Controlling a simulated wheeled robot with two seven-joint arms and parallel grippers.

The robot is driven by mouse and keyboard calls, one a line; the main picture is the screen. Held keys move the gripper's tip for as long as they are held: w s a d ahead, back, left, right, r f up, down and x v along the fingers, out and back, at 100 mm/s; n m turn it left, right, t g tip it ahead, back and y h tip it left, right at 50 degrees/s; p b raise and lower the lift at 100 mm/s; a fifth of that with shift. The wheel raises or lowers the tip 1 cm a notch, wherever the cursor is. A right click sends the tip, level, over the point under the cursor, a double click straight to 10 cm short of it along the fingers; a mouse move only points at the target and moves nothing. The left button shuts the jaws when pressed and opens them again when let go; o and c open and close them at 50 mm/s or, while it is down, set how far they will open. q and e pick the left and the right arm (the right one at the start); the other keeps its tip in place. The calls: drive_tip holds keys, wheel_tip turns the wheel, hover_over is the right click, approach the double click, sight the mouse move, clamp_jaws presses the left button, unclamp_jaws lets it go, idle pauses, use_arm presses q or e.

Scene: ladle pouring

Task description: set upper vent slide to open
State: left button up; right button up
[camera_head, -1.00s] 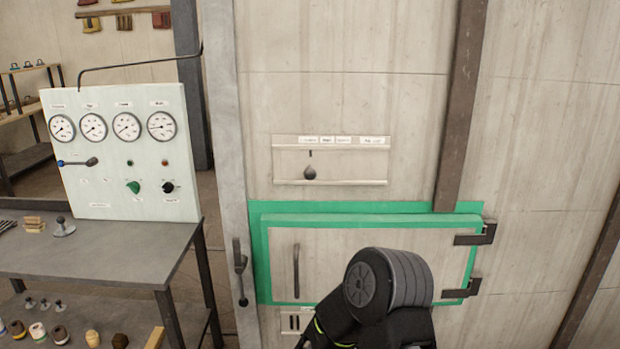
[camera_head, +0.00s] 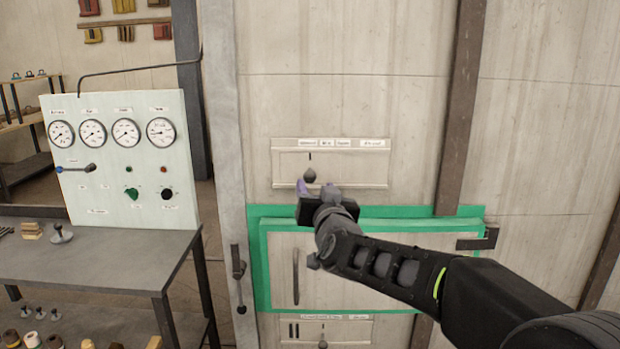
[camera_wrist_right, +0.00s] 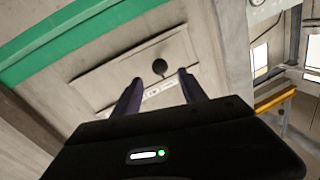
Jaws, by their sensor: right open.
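The upper vent slide is a pale panel (camera_head: 355,168) with two rails and a row of small labels, set in the wall above the green-framed door. Its dark round knob (camera_head: 310,175) sits toward the left end, under a short dark mark. My right gripper (camera_head: 316,188) is just below the knob, partly hidden by its own wrist. In the right wrist view the two fingers (camera_wrist_right: 155,92) are apart and point at the knob (camera_wrist_right: 160,66), which lies just beyond the tips, with nothing between them. My left gripper is not in view.
The green-framed door (camera_head: 365,214) with a vertical handle is below the panel, and a lower vent panel (camera_head: 350,330) is under it. A dark lever (camera_head: 239,276) hangs on the left post. A gauge board (camera_head: 120,155) stands on a grey table (camera_head: 95,262) at left.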

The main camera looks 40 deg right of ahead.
sight(311, 179)
drive_tip(key=shift+p+x, duration=1.25)
drive_tip(key=shift+x, duration=2.7)
clamp_jaws()
